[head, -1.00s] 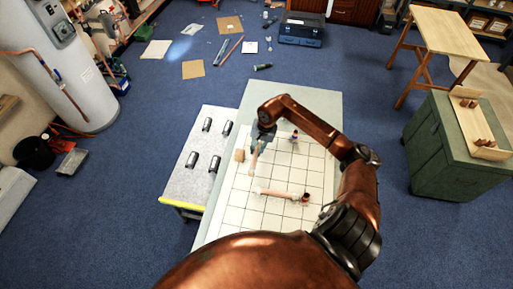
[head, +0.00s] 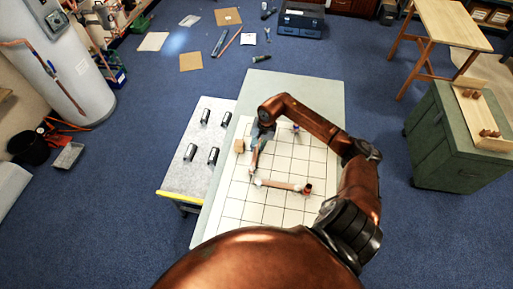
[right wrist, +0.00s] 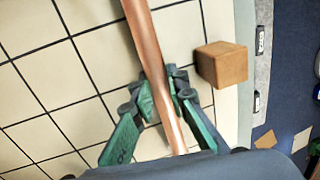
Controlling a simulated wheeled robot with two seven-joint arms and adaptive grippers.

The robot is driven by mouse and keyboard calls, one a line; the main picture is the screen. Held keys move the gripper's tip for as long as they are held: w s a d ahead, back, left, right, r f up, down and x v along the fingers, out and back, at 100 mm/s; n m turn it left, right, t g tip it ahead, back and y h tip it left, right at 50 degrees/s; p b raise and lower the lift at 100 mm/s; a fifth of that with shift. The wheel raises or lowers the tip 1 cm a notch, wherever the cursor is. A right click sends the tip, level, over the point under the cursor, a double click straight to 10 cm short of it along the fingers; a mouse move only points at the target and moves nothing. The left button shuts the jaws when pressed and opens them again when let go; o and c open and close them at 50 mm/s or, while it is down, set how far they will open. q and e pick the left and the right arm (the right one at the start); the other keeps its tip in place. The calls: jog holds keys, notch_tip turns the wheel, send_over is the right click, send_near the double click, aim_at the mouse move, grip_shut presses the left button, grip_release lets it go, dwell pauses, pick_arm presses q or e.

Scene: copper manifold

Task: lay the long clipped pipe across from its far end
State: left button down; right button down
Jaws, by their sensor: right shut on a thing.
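My right gripper (head: 262,138) is shut on a long copper pipe (head: 254,158) over the left part of the white tiled board (head: 230,208). In the right wrist view the green fingers (right wrist: 166,98) close on both sides of the pipe (right wrist: 146,38), which runs away toward the top edge. In the head view its near end is close to the left end of a second copper pipe (head: 280,184); I cannot tell whether they touch. That second pipe lies crosswise with a dark fitting (head: 307,188) at its right end. My left gripper is not in view.
A wooden block (head: 239,146) stands on the board just left of the gripper; it also shows in the wrist view (right wrist: 222,65). A small purple-blue item (head: 296,128) is behind my arm. A grey side table (head: 177,180) at left carries several black pieces. The front tiles are clear.

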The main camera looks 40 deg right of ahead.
aim_at(257, 146)
jog(key=shift+f+b, duration=0.4)
dwell(0.3)
jog(key=c, duration=1.8)
grip_release()
jog(key=shift+r+p, duration=1.75)
jog(key=shift+r, duration=2.8)
